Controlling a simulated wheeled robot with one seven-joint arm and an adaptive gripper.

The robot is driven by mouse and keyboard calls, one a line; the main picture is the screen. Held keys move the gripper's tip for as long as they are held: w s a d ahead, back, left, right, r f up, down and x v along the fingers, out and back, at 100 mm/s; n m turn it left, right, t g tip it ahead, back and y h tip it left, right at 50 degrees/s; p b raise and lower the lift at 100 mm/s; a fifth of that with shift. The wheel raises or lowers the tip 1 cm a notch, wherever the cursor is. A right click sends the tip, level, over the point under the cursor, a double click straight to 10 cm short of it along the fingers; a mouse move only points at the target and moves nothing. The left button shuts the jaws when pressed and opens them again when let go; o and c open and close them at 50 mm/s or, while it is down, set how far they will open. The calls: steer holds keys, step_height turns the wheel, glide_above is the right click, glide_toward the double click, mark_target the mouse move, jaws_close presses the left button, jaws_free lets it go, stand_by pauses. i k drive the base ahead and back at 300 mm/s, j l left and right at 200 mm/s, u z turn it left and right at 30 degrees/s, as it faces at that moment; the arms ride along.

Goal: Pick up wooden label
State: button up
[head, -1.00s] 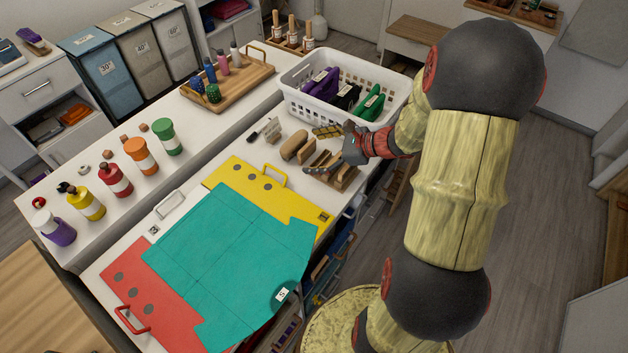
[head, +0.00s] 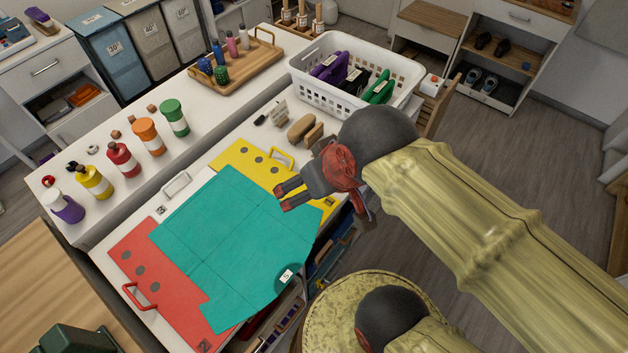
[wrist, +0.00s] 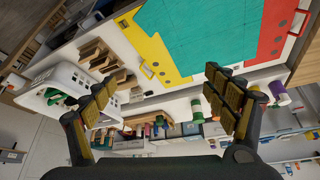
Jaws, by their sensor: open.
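No piece is plainly readable as the wooden label. A small pale tag-like piece (head: 278,112) stands on the white counter, left of two tan wooden blocks (head: 302,128); I cannot tell if it is the label. A small white card marked "S" (head: 286,276) lies on the teal folded sheet (head: 225,235). My gripper (head: 281,198) is open and empty, above the yellow panel and the teal sheet's right part. In the wrist view its spread fingers (wrist: 160,88) have nothing between them. My arm hides the counter right of the blocks.
A white basket (head: 310,92) with purple, black and green items stands behind the gripper. Several coloured bottles (head: 124,160) line the back counter, near a wooden tray (head: 225,82). A red panel (head: 140,260) with a handle lies at the front left. Open floor is at right.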

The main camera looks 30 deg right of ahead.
mark_target(313, 135)
steer(key=k+l, duration=0.25)
steer(key=l+u, duration=0.1)
steer(key=l, duration=0.6)
steer(key=k+l+u, duration=0.1)
steer(key=l, duration=0.6)
steer(key=i+l+u, duration=0.15)
steer(key=i+l, duration=0.4)
steer(key=i, duration=0.15)
